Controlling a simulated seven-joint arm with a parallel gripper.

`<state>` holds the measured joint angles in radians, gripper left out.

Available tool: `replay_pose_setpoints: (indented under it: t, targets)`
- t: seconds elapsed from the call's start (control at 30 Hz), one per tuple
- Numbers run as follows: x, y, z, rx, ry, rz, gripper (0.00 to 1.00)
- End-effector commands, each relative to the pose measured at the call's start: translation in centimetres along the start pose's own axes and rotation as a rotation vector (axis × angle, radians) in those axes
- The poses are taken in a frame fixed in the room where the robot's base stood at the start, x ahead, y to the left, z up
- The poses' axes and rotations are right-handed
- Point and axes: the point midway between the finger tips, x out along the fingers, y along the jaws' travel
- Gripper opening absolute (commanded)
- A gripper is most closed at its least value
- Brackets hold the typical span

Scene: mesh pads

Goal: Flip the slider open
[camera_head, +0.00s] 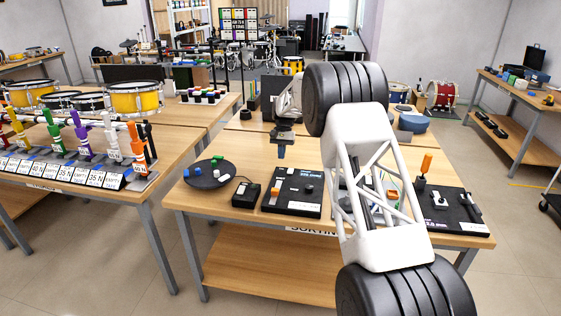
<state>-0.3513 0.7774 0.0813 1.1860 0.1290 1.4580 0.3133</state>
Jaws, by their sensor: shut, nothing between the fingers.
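A black panel (292,207) lies on the wooden table in front of me. It carries a small orange piece (275,192), a pale block and dark knobs. Which of these is the slider is too small to tell. My gripper (281,154) points down over the table, just beyond the panel's far edge in the picture. It is shut and empty, and appears apart from the panel. A second black panel (462,222) lies at the table's right end, with an upright orange handle (427,164) and a white fitting on it.
A round dark tray (202,182) with small coloured blocks and a small black box (246,194) lie left of the first panel. A blue bowl-like object (414,123) stands at the back right. The left table (160,181) holds a row of coloured clamps and number cards.

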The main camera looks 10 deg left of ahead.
Motion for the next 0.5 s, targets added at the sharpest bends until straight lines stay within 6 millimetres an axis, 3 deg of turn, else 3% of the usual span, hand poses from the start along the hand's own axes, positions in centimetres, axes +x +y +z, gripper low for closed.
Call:
replay_pose_setpoints:
  t: [0.5]
  targets:
    - [6.8,0.0,0.0,0.0,-0.002,0.0,0.0]
